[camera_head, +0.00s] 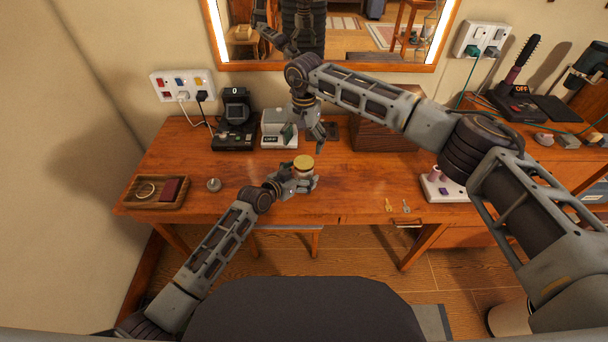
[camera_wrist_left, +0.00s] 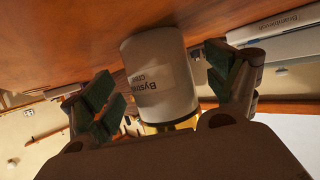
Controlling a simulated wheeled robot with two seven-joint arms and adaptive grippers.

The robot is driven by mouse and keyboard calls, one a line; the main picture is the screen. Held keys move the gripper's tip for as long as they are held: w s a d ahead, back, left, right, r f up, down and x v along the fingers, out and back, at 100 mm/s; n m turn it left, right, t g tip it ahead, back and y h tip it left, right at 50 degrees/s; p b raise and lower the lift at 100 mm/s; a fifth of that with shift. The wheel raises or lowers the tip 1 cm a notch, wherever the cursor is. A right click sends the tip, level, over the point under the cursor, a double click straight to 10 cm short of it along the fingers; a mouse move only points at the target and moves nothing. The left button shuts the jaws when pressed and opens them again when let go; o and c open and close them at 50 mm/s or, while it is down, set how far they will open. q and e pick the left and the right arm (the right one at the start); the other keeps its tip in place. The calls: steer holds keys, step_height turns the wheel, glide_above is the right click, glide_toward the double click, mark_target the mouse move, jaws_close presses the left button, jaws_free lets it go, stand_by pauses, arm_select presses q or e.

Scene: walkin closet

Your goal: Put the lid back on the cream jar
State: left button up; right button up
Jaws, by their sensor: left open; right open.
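The cream jar (camera_head: 305,174) stands upright near the middle of the desk, with a gold lid (camera_head: 303,162) on its top. In the left wrist view the white jar (camera_wrist_left: 160,75) appears upside down, with printed lettering and a gold strip (camera_wrist_left: 183,123) at its lid end. I cannot tell whether the lid is fully seated. My left gripper (camera_head: 301,184) is open low at the jar, with its green-padded fingers on either side of it in the wrist view. My right gripper (camera_head: 308,138) is open and empty, above and behind the jar, pointing down.
A wooden tray (camera_head: 135,196) and small grey knob-like object (camera_head: 214,184) lie left. A watch stand (camera_head: 235,112) and grey device (camera_head: 278,130) stand behind. A wooden box (camera_head: 385,137) is at the back right. Two keys (camera_head: 389,206) lie near the front edge. Bare desk lies right of the jar.

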mark_target(304, 162)
arm_select(q)
steer(key=shift+x, duration=0.9)
jaws_close()
arm_select(e)
steer(key=shift+f, duration=0.1)
stand_by(0.9)
steer(key=shift+f, duration=3.9)
